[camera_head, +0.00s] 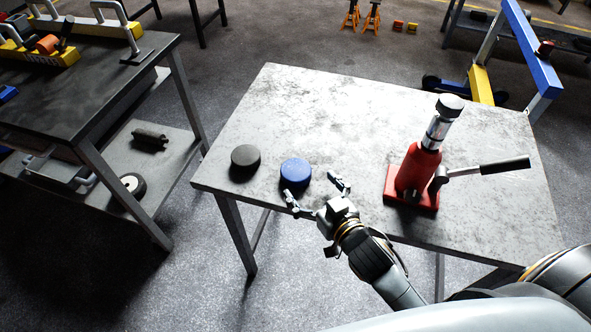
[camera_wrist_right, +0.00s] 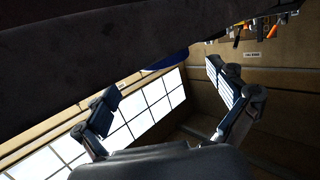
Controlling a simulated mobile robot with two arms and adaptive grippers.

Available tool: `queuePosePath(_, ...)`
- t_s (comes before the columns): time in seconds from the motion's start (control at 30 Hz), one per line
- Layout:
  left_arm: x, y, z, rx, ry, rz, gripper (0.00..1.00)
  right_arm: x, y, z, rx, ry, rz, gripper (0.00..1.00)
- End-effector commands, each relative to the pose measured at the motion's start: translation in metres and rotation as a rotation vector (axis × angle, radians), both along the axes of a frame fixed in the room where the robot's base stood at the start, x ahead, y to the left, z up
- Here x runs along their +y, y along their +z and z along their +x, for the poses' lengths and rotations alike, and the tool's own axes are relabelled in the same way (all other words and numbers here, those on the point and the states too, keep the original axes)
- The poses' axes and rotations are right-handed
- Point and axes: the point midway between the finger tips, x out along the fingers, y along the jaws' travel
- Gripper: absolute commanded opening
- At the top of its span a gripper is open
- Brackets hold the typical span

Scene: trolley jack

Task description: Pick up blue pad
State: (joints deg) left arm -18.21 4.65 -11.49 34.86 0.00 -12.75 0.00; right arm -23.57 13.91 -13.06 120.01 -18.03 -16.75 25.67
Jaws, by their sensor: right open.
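The blue pad (camera_head: 296,172) is a round disc lying on the grey metal table (camera_head: 330,100), near its front left edge. My right gripper (camera_head: 317,188) is open and empty, close to the pad's front right side, with one fingertip just in front of the pad and the other to its right. I cannot tell whether a fingertip touches it. In the right wrist view my right gripper (camera_wrist_right: 165,95) shows its two fingers spread apart. A small part of the blue pad (camera_wrist_right: 168,61) shows between them under a dark surface. My left gripper is not in view.
A black round pad (camera_head: 246,157) lies left of the blue pad. A red bottle jack (camera_head: 417,170) with a black handle (camera_head: 504,165) stands on the table's right. A dark workbench (camera_head: 90,85) with tools stands at left. The table's back middle is clear.

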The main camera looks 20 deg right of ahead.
Motion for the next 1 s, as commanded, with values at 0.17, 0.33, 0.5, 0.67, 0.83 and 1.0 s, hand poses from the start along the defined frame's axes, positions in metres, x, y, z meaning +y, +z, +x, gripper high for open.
queuePosePath(0.17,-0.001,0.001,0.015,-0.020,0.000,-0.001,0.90,0.003,-0.002,0.013,-0.001,0.001,0.000,0.96)
queuePosePath(0.33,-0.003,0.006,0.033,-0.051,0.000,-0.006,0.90,0.008,-0.005,0.029,-0.001,0.000,0.000,0.96)
queuePosePath(0.5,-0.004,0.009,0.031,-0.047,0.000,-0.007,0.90,0.014,-0.011,0.053,-0.001,0.001,-0.002,0.96)
queuePosePath(0.67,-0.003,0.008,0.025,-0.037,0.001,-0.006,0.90,0.016,-0.014,0.062,0.001,0.001,0.001,0.96)
queuePosePath(0.83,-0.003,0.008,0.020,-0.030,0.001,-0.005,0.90,0.016,-0.014,0.061,0.001,0.001,0.001,0.96)
queuePosePath(1.0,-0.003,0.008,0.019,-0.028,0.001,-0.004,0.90,0.016,-0.014,0.061,0.001,0.001,0.000,0.67)
